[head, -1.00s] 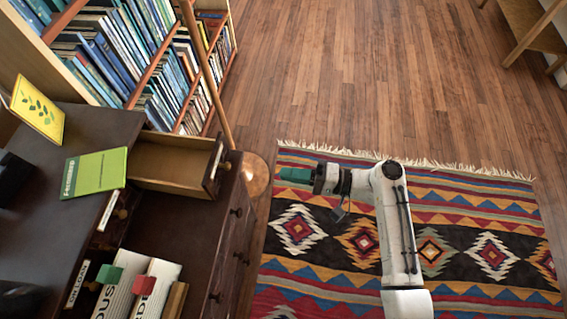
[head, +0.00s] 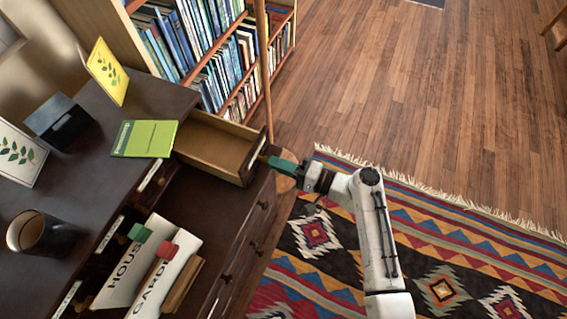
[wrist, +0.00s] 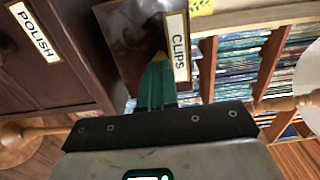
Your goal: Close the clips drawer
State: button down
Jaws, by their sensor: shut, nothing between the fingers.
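The clips drawer (head: 214,150) stands pulled out at the far end of the dark cabinet, its wooden inside bare where I see it. In the wrist view its dark front (wrist: 130,35) carries a "CLIPS" label (wrist: 180,46). My gripper (head: 270,159) has green fingers and is at the outer face of this drawer, by its knob. In the wrist view the shut fingers (wrist: 158,62) overlap the drawer front beside the label, over the knob. I cannot tell whether they touch it. The gripper holds nothing.
A "POLISH" drawer front (wrist: 35,32) is beside the clips drawer. A green book (head: 146,139) lies on the cabinet top (head: 110,185), above the open drawer. A wooden pole (head: 265,70) rises behind the drawer.

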jog(key=b, duration=1.2)
send_over(211, 146)
jog(key=shift+s+d+f, duration=0.1)
jog(key=shift+s+d, duration=0.15)
jog(key=shift+w+a, duration=0.1)
jog(key=shift+a, duration=0.1)
jog(key=shift+r, duration=0.2)
jog(key=shift+w+a+r, duration=0.1)
jog(key=shift+r, duration=0.05)
